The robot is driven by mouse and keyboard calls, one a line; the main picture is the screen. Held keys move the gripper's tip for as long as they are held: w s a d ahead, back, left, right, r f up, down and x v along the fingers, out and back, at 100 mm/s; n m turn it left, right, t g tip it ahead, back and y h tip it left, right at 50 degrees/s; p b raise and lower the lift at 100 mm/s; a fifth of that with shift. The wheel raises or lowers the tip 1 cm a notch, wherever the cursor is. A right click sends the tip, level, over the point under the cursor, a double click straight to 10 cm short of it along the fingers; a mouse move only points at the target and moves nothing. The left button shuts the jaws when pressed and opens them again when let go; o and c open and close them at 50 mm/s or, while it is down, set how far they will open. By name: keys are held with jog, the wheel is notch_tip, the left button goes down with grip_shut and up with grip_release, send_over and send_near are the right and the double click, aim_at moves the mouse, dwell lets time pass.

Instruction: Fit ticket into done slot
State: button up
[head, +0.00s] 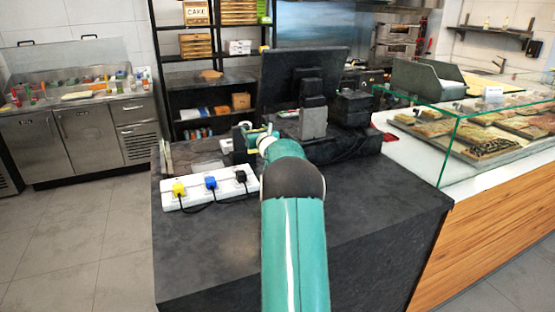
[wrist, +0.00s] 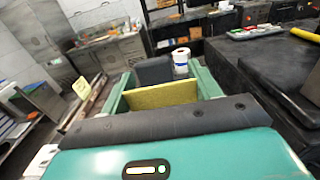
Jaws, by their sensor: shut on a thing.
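My gripper (wrist: 163,84) is shut on a flat yellow ticket (wrist: 162,94), which spans between the two teal fingers in the wrist view. In the head view my gripper (head: 246,138) is small, over the far part of the dark counter, and the ticket cannot be made out there. A small pale yellow label (wrist: 82,87) stands at a long narrow rail or holder (wrist: 90,100) left of my gripper in the wrist view, apart from the ticket. Its writing is too small to read, so I cannot tell whether it marks the done slot.
A white power strip (head: 210,188) with yellow, blue and black plugs lies on the dark counter (head: 215,245). A black monitor (head: 300,75) stands at the back. A glass pizza case (head: 500,130) is at the right. A white roll (wrist: 181,62) stands beyond my fingers.

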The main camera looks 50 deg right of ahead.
jog(key=s+d+f, duration=0.1)
jog(key=s+f, duration=0.1)
jog(key=f, duration=0.1)
jog(key=s+d+f, duration=0.1)
jog(key=s+f, duration=0.1)
jog(key=f, duration=0.2)
jog(key=s+d+f, duration=0.1)
jog(key=s+f, duration=0.1)
jog(key=f, duration=0.1)
jog(key=shift+s+d+f, duration=0.2)
jog(key=shift+s+d, duration=0.1)
jog(key=shift+s, duration=0.2)
jog(key=o, duration=0.9)
jog(key=shift+o, duration=0.2)
